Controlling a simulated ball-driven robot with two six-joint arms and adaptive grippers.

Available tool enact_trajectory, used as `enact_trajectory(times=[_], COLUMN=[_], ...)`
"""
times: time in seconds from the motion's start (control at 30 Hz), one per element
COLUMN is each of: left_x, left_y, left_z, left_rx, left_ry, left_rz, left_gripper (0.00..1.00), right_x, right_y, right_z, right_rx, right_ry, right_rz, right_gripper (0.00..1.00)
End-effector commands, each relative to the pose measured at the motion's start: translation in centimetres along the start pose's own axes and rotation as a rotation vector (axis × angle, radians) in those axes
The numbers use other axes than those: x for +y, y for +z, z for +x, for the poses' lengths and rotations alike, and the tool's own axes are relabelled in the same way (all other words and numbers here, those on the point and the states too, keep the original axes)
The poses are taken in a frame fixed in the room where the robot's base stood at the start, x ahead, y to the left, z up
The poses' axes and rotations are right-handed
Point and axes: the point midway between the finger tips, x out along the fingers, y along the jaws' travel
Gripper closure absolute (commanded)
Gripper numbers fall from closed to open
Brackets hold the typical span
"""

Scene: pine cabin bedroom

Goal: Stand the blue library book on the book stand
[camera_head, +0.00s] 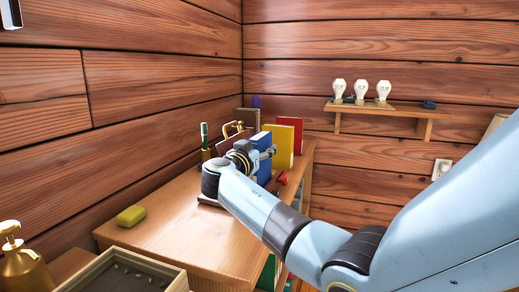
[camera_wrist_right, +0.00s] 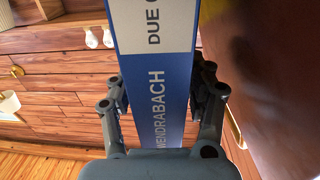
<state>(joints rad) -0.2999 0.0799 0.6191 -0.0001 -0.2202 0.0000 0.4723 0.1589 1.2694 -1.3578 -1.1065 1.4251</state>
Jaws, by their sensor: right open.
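The blue library book (camera_head: 262,143) stands upright on the wooden desk, partly hidden by my right gripper and wrist. In the right wrist view the blue book (camera_wrist_right: 172,120) shows its spine, with white lettering and a white label. My right gripper (camera_head: 268,153) is open at the book. In the wrist view its fingers (camera_wrist_right: 160,88) lie on either side of the spine; whether they touch it I cannot tell. A brown item with gold-coloured parts (camera_head: 232,130) stands behind my wrist; I cannot tell whether it is the book stand. My left gripper is not in view.
A yellow book (camera_head: 283,147) and a red book (camera_head: 291,124) stand beside the blue one. A green-yellow block (camera_head: 131,216) lies on the desk (camera_head: 165,220). A tray (camera_head: 125,272) and a brass dispenser (camera_head: 22,262) are at the front left. A shelf (camera_head: 395,108) holds bulbs.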

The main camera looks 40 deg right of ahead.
Motion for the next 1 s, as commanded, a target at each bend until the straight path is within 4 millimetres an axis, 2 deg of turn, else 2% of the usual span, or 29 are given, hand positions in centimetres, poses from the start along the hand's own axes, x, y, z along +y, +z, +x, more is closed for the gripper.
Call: enact_trajectory(times=[0.3,0.5,0.7,1.0], left_x=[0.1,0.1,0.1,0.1], left_y=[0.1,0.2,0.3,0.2], left_z=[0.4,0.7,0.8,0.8], left_rx=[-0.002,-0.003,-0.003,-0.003], left_ry=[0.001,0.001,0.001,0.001], left_rz=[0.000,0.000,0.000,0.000], left_gripper=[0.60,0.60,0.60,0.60], right_x=[-0.1,-0.1,0.0,0.0], right_y=[0.2,0.1,0.0,-0.1], right_z=[-6.9,-10.5,-11.9,-12.0], right_rx=[-0.004,-0.003,0.000,0.001], right_ry=[-0.002,-0.001,0.001,0.001], right_rz=[0.004,0.003,0.001,0.001], right_gripper=[0.46,0.46,0.46,0.46])
